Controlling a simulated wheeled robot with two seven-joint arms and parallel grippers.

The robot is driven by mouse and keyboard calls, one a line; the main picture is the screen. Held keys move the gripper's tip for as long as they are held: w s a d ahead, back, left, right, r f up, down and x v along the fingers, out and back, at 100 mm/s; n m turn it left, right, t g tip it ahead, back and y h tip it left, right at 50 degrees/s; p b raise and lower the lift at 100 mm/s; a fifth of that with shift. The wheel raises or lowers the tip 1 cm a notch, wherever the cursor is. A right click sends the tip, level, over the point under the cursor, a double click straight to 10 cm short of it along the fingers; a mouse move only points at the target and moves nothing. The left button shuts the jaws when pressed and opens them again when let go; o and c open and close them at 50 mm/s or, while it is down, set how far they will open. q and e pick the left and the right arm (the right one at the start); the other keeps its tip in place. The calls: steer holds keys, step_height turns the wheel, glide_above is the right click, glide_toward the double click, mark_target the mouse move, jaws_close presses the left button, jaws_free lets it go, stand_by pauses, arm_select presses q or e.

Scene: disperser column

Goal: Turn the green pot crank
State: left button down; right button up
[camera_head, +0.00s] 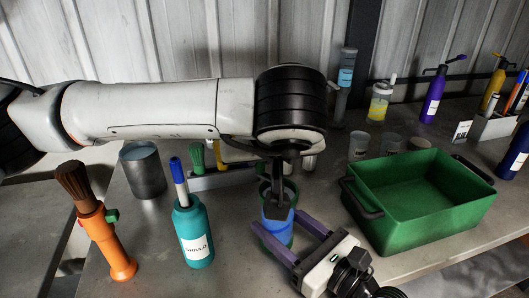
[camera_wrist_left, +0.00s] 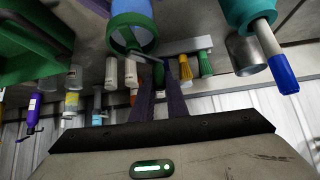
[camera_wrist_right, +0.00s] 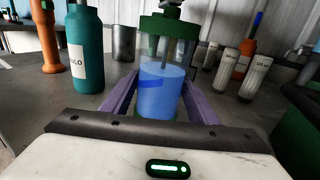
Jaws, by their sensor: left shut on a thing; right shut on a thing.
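The pot (camera_head: 277,228), with green ends and a blue body, stands upright on the grey table. In the right wrist view the pot (camera_wrist_right: 163,92) shows its green top and blue contents. My right gripper (camera_wrist_right: 162,88) is shut on the pot body, one purple finger on each side. My left gripper (camera_wrist_left: 163,72) is above the pot, its fingers nearly together on the grey crank (camera_wrist_left: 146,57) at the pot's top. In the head view my left wrist hides the crank's handle and the left fingertips.
A teal bottle (camera_head: 194,232) with a blue-capped marker and an orange brush (camera_head: 117,245) stand left. A metal cup (camera_head: 143,170) is behind them. A green bin (camera_head: 425,200) is close on the right. Several bottles stand along the back wall.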

arm_select(q)
steer(key=shift+s+n+g+y, duration=0.7)
steer(key=shift+n+g+y, duration=0.35)
steer(key=shift+n, duration=0.95)
steer(key=shift+s+n+g+y, duration=0.65)
steer(key=shift+n+g+y, duration=0.45)
steer(key=shift+n, duration=0.9)
steer(key=shift+s+n+g+y, duration=0.7)
steer(key=shift+n+g+y, duration=0.35)
steer(key=shift+n, duration=0.95)
steer(key=c, duration=1.7)
jaws_free()
steer(key=shift+c, duration=0.2)
